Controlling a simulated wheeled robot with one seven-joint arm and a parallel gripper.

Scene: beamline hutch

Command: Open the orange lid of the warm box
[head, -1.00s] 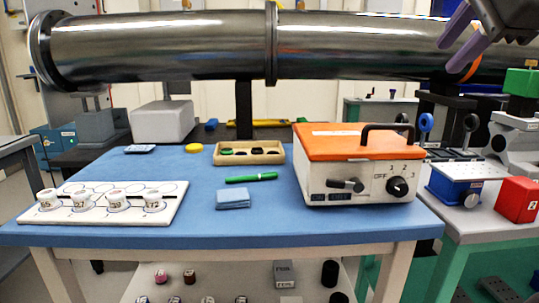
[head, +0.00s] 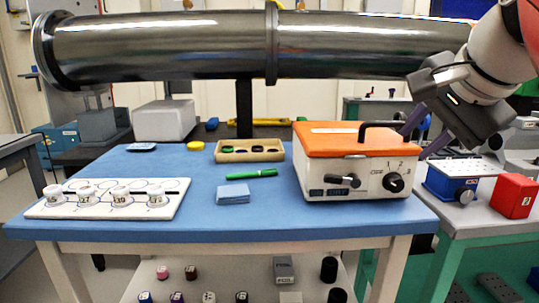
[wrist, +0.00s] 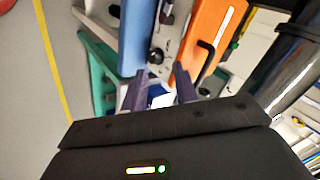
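The warm box (head: 318,189) is a white box on the right of the blue table, with a dial (head: 393,182) and a lever on its front. Its orange lid (head: 335,145) is shut, with a black bar handle (head: 385,125) on the right part of its top. In the wrist view the lid (wrist: 213,32) and handle (wrist: 207,58) lie ahead, right of my fingers. My gripper (head: 415,145) is just right of the box, its purple fingers pointing down-left. The fingers are apart and empty; in the wrist view my gripper (wrist: 160,76) shows a clear gap.
A wooden tray (head: 277,157), green pen (head: 252,173) and blue cloth (head: 232,195) lie left of the box. A white rack with cups (head: 170,208) is at the front left. A steel pipe (head: 180,45) runs behind. A red block (head: 514,197) stands at right.

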